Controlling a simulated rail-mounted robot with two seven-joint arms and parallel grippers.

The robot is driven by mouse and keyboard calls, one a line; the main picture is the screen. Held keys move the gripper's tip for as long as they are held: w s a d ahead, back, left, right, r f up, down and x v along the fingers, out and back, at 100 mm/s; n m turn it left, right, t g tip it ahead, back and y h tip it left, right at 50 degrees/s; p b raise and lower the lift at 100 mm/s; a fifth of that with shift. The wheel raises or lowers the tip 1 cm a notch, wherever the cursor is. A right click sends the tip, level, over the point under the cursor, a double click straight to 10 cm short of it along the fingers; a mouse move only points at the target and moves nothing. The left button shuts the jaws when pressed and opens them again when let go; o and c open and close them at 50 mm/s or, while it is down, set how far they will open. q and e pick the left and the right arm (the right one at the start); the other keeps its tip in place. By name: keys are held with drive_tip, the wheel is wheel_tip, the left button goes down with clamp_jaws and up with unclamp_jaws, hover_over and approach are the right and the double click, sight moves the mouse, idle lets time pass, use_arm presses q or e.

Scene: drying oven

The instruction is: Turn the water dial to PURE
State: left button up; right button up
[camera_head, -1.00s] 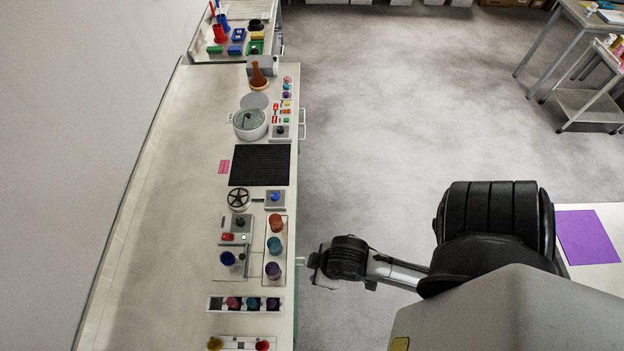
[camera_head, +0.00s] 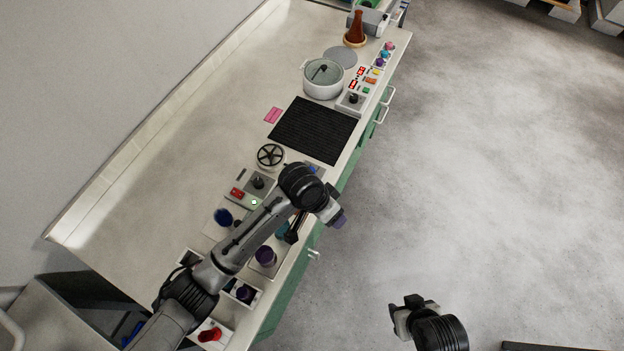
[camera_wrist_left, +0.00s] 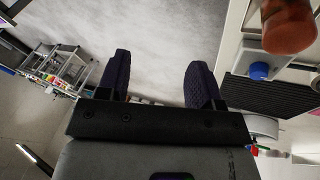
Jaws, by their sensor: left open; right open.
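A blue knob on a grey block, which I take for the water dial (camera_head: 313,168), sits near the counter's front edge, partly behind my left arm in the head view. In the left wrist view the blue knob (camera_wrist_left: 259,71) shows at the right, outside the fingers. No PURE mark can be read. My left gripper (camera_head: 338,217) is over the counter's front edge, apart from the dial. Its dark fingers (camera_wrist_left: 160,78) are open and empty in the left wrist view. My right gripper (camera_head: 402,312) is over the floor, clear of the counter.
A black spoked wheel (camera_head: 270,155) and a block with a black knob (camera_head: 257,182) stand near the dial. A black mat (camera_head: 310,130) and a white pot (camera_head: 323,78) lie farther back. An orange-brown cup (camera_wrist_left: 289,25) is near the dial. The floor to the right is open.

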use_arm(q)
drive_tip(key=w+f+y+b, duration=0.3)
drive_tip(key=w+b, duration=0.6)
drive_tip(key=w, duration=0.2)
drive_tip(key=w+a+r+n+y+b, duration=0.1)
drive_tip(key=w+a+r+b, duration=0.4)
drive_tip(key=w, duration=0.3)
drive_tip(key=f+b, duration=0.1)
drive_tip(key=f, duration=0.3)
drive_tip(key=f+b, duration=0.1)
drive_tip(key=f, duration=0.9)
drive_tip(key=shift+s+b, duration=0.25)
drive_tip(key=shift+b, duration=0.15)
use_arm(e)
wheel_tip(320, 180, down, 19)
use_arm(q)
drive_tip(key=c, duration=0.3)
drive_tip(key=shift+r, duration=0.1)
drive_tip(key=c, duration=0.6)
use_arm(e)
drive_tip(key=shift+r, duration=0.1)
